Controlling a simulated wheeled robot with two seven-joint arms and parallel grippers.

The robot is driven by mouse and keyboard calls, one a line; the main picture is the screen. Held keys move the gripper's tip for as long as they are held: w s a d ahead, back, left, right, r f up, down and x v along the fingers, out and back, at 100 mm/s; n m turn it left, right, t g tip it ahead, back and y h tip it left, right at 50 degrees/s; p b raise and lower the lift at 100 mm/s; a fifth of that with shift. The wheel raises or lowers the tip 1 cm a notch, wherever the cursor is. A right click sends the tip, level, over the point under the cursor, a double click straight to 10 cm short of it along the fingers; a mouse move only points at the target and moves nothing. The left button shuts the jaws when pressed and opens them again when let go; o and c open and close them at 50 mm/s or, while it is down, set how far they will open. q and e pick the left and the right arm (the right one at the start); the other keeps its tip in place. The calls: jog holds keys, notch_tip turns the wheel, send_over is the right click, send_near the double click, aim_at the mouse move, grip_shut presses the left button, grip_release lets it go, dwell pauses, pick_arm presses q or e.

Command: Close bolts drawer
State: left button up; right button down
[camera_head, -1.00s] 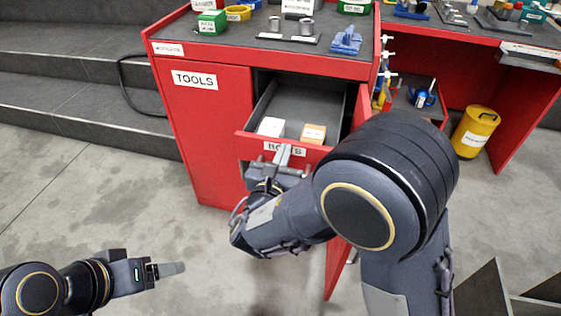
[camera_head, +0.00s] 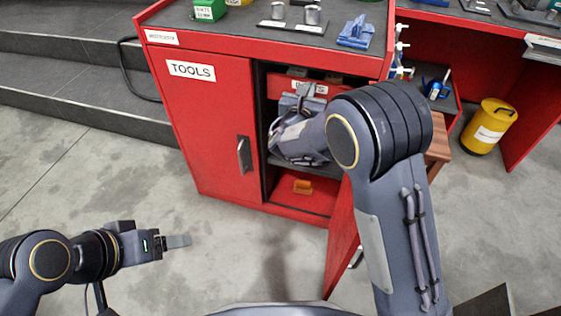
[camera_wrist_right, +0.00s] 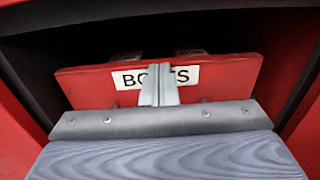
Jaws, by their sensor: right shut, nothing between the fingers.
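The red bolts drawer (camera_head: 281,84) sits inside the red cabinet, its front slightly behind the cabinet opening in the head view. In the right wrist view its front (camera_wrist_right: 90,88) carries a white label reading "BOLTS", partly covered. My right gripper (camera_wrist_right: 160,65) is shut and empty, its fingertips against or very close to the label; contact cannot be told for certain. In the head view the right gripper (camera_head: 305,92) reaches into the opening. My left gripper (camera_head: 188,241) is over the floor at lower left, away from the cabinet, its fingers looking together.
The "TOOLS" door (camera_head: 205,130) is closed at the left. A right-hand red door (camera_head: 342,240) stands open beside my right arm. An orange item (camera_head: 303,187) lies on the cabinet's lower shelf. A yellow bin (camera_head: 488,126) stands at the right.

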jog(key=x, duration=0.2)
jog(key=shift+w+d+r, duration=0.15)
jog(key=shift+w+d, duration=0.05)
jog(key=shift+w, duration=0.15)
jog(key=shift+d+r, duration=0.1)
